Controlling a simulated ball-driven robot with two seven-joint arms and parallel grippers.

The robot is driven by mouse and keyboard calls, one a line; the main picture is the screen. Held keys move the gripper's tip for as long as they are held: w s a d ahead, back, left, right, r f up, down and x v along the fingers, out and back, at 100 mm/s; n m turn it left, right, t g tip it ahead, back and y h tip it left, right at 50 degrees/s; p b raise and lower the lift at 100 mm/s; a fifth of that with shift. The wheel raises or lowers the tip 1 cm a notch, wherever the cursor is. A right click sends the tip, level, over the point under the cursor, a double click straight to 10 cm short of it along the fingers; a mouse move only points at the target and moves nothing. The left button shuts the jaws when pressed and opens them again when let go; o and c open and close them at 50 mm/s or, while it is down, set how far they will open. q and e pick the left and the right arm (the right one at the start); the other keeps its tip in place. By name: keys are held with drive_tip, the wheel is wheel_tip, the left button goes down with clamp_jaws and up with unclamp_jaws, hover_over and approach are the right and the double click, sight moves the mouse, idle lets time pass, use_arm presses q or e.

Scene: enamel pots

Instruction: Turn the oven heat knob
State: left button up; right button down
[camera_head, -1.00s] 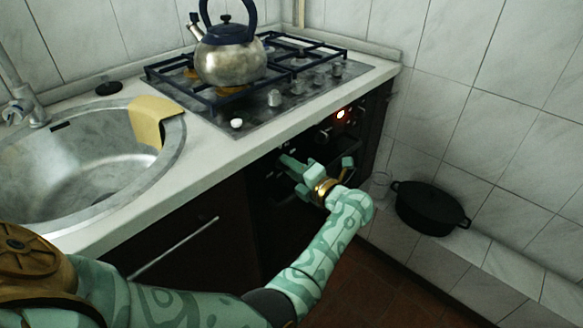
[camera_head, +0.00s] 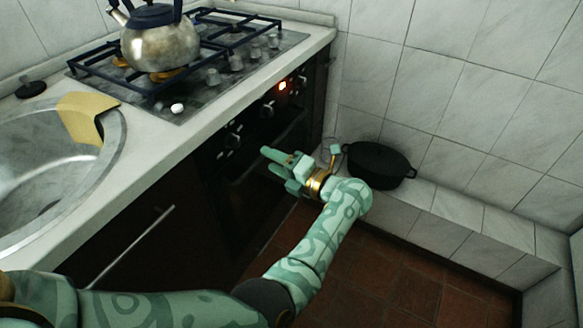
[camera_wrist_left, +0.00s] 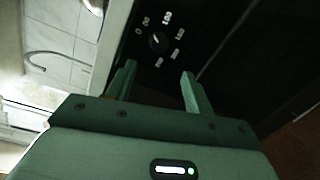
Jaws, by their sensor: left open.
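The oven's dark front panel (camera_head: 248,126) is below the hob and carries small knobs, one (camera_head: 268,108) beside a lit red lamp (camera_head: 283,86). In the left wrist view a round dark knob (camera_wrist_left: 157,42) with a pale pointer is ringed by white numbers, of which 50 and 100 are readable. My left gripper (camera_head: 276,170) is in front of the oven, below the knobs, open and empty. Its two fingers (camera_wrist_left: 158,84) point toward the numbered knob, which appears beyond and between the fingertips, apart from them. My right gripper is not in view.
A metal kettle (camera_head: 160,48) stands on the gas hob (camera_head: 205,75) above the oven. A sink (camera_head: 45,165) with a yellow cloth (camera_head: 85,115) is at left. A black pot (camera_head: 378,165) sits on a tiled ledge at right. The red floor is clear.

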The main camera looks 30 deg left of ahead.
use_arm(q)
drive_tip(key=d, duration=0.3)
drive_tip(key=s+d, duration=0.1)
drive_tip(key=d, duration=0.1)
drive_tip(key=shift+d+r+p, duration=0.1)
drive_tip(key=shift+d+p, duration=0.05)
drive_tip(key=shift+p, duration=0.15)
